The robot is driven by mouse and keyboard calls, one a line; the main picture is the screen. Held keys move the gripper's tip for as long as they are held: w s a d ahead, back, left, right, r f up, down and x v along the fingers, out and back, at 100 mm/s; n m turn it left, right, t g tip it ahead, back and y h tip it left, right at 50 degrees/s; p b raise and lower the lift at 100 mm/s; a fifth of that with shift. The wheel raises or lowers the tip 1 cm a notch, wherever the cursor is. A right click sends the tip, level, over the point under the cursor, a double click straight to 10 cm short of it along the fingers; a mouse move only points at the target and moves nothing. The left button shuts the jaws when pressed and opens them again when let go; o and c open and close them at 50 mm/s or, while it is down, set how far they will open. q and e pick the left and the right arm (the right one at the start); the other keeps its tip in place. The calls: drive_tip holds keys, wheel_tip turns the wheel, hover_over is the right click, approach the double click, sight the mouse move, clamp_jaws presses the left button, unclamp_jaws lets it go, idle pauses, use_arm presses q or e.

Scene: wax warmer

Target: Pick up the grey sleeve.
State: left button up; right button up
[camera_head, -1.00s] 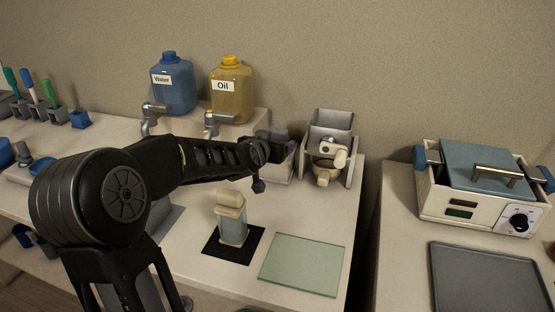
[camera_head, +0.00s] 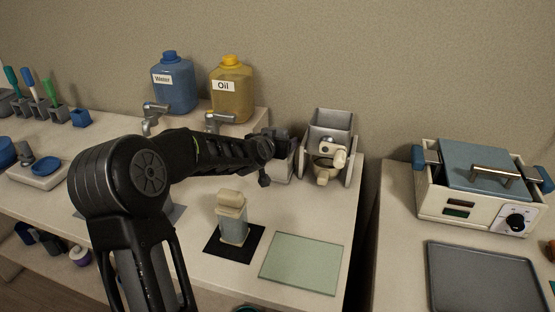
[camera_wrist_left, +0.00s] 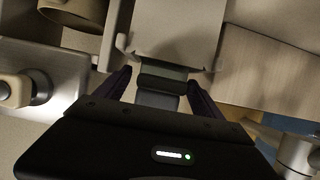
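My left gripper (camera_head: 272,150) reaches in from the left and is at the small cream box (camera_head: 282,174) at the back of the counter. In the left wrist view its two dark fingers (camera_wrist_left: 160,82) stand apart on either side of a grey block with a darker band (camera_wrist_left: 160,98), which looks like the grey sleeve. Gaps show beside the block, so the fingers look open around it; contact is unclear. In the head view the gripper hides this block. My right gripper is not in view.
A cream machine with a grey hopper (camera_head: 331,121) stands right of the gripper. A bottle (camera_head: 232,219) on a black mat and a glass plate (camera_head: 302,263) lie in front. Water (camera_head: 174,86) and oil (camera_head: 231,90) jugs with taps stand behind.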

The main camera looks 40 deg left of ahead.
use_arm(q)
clamp_jaws()
idle(0.7)
